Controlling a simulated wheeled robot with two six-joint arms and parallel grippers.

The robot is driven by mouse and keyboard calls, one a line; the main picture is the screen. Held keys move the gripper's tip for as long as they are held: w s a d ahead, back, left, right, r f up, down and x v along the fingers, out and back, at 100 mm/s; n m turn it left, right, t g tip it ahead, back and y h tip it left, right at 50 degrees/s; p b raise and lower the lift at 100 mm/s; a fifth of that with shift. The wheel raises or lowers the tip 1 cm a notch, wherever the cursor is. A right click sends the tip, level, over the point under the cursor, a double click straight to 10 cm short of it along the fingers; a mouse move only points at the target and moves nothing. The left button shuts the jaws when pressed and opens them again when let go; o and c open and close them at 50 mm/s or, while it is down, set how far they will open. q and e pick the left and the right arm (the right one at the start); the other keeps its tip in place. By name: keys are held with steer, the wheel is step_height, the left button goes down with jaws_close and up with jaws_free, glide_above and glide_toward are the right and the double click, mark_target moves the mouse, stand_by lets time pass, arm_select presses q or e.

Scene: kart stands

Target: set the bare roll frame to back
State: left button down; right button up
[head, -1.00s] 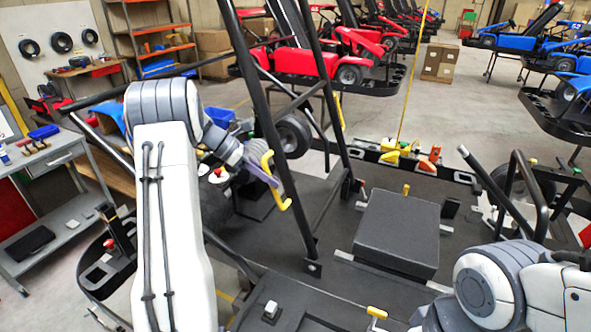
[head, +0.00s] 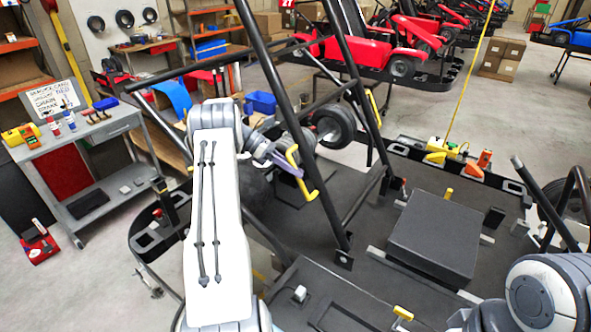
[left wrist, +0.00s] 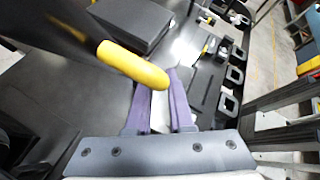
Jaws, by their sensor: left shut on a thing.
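The bare roll frame (head: 280,105) is made of black tubes and rises slanted from the dark kart floor (head: 305,222). It has a crossbar at the upper left and a yellow grip (head: 301,172) on its near post. My left gripper (head: 287,166) reaches this grip from the left and is shut on it. In the left wrist view the yellow grip (left wrist: 134,65) crosses in front of the purple fingers (left wrist: 160,97), so the exact contact is partly hidden. A second yellow grip (head: 372,106) is on the far post. My right gripper is out of view.
A black block (head: 433,236) sits on the kart floor right of the frame. Yellow and orange parts (head: 451,151) line the far rail. A grey tool cart (head: 83,138) stands at left. Red karts (head: 360,62) stand behind, with open floor between.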

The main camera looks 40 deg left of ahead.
arm_select(q)
steer(key=c, duration=0.8)
jaws_free()
steer(key=shift+a+f, duration=0.25)
steer(key=shift+a, duration=0.05)
steer(key=shift+d, duration=0.1)
steer(key=shift+b+v, duration=1.6)
steer(key=shift+v, duration=3.65)
